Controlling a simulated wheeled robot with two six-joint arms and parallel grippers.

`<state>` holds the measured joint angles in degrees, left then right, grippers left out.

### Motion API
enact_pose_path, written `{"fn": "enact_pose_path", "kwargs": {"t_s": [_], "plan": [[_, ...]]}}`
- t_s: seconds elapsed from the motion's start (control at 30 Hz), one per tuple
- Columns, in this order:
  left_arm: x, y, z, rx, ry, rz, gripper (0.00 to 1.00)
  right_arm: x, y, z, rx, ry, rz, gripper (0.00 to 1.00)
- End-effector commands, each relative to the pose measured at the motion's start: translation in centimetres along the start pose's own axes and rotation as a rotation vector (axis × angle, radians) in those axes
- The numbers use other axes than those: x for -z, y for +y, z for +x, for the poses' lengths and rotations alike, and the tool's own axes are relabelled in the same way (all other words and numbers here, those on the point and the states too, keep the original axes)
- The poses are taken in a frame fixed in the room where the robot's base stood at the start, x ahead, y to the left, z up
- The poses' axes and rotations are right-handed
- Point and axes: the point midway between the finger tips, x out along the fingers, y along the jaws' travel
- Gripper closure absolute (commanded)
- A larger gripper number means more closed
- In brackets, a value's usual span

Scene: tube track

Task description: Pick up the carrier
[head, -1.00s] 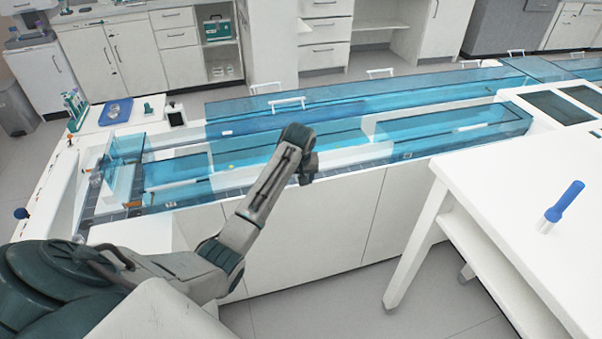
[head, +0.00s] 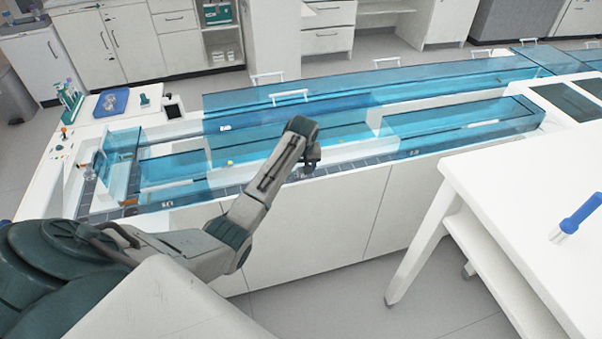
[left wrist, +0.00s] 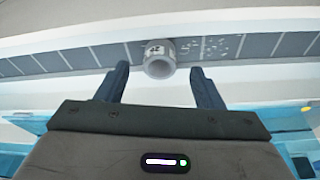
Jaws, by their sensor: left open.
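The carrier (left wrist: 158,58) is a small, pale, round ring-like puck with dark marks on its side. In the left wrist view it sits on the grey-tiled track, beyond my fingertips and roughly in line with the gap between them. My left gripper (left wrist: 160,72) is open, with one dark finger on each side of an empty gap. In the head view my left gripper (head: 309,162) hangs over the front edge of the track bench. I cannot make out the carrier there. My right gripper is not in view.
The tiled track (left wrist: 90,57) runs along the bench front, beside blue transparent covers (head: 455,122). A white table (head: 530,190) stands at the right with a blue-capped tube (head: 580,214).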

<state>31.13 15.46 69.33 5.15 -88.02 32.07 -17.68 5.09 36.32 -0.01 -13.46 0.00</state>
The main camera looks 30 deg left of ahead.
Motion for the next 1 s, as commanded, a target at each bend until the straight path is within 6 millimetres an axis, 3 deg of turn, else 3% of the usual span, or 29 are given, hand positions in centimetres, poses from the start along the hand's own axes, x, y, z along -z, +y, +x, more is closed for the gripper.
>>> {"fn": "enact_pose_path", "kwargs": {"t_s": [0.2, 0.47, 0.7, 1.0], "plan": [[0.0, 0.0, 2.5, 0.000, -0.001, 0.000, 0.39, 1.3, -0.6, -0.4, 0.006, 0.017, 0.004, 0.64], [0.1, 0.0, 2.9, 0.000, 0.001, 0.000, 0.39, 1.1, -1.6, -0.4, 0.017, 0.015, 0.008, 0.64], [0.1, 0.0, 2.8, 0.000, 0.001, 0.000, 0.78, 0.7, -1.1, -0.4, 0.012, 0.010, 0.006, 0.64], [0.1, 0.0, 2.7, 0.000, 0.002, 0.000, 0.78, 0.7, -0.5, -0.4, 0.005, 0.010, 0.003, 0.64]]}}
